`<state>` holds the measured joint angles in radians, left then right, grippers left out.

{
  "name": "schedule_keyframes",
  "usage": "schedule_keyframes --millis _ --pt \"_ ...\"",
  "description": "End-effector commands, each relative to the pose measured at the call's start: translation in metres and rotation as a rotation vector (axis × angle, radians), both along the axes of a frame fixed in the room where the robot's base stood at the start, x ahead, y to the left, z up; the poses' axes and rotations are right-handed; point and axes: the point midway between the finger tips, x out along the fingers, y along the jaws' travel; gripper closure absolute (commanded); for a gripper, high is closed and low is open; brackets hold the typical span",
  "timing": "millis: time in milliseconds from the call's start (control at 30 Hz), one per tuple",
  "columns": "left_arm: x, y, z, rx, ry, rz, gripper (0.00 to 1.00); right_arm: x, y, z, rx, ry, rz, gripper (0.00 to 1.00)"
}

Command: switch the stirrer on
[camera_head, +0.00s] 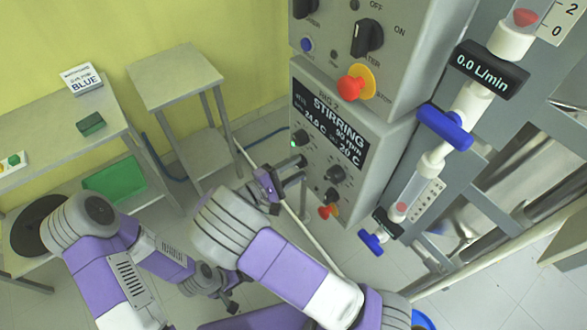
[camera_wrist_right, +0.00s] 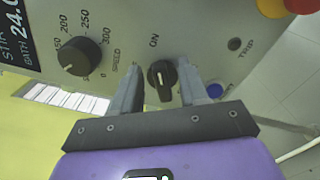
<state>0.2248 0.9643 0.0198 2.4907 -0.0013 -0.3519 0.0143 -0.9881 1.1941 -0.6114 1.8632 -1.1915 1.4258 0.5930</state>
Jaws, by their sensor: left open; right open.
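The rig 2 stirring box (camera_head: 325,135) stands right of centre in the head view, its display reading STIRRING and 90 rpm. In the right wrist view, a black rotary switch (camera_wrist_right: 161,78) marked ON sits on the panel between the open fingers of my right gripper (camera_wrist_right: 163,77). The fingers stand on either side of the switch; I cannot tell if they touch it. In the head view my right gripper (camera_head: 282,175) is close to the box front, and the switch is hard to make out. My left gripper (camera_head: 222,292) is open and empty, low and away from the box.
The speed knob (camera_wrist_right: 82,57), blue button (camera_wrist_right: 219,90) and red emergency stop (camera_wrist_right: 302,5) are near the switch. Another control box (camera_head: 365,75) sits above. Blue-handled flow tubes (camera_head: 443,126) stand to the right. A small table (camera_head: 176,75) stands behind left.

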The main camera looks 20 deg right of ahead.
Motion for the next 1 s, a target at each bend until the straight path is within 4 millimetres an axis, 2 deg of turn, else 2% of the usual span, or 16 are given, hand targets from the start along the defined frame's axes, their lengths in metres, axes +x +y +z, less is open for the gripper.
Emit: schedule_keyframes --millis 167,433,600,1000 --pt "0.000 0.000 0.001 0.000 0.000 0.000 0.22 -0.002 0.008 0.000 0.001 0.000 0.002 0.56" --pt "0.000 0.000 0.007 0.000 0.000 0.000 0.22 -0.018 0.050 0.001 0.001 -0.001 0.004 0.56" --pt "0.000 0.000 0.009 0.000 0.000 0.000 0.22 -0.024 0.067 0.000 0.000 0.000 0.001 0.56" --pt "0.000 0.000 0.009 0.000 0.000 0.000 0.22 -0.026 0.071 0.000 0.000 0.000 0.000 0.56"
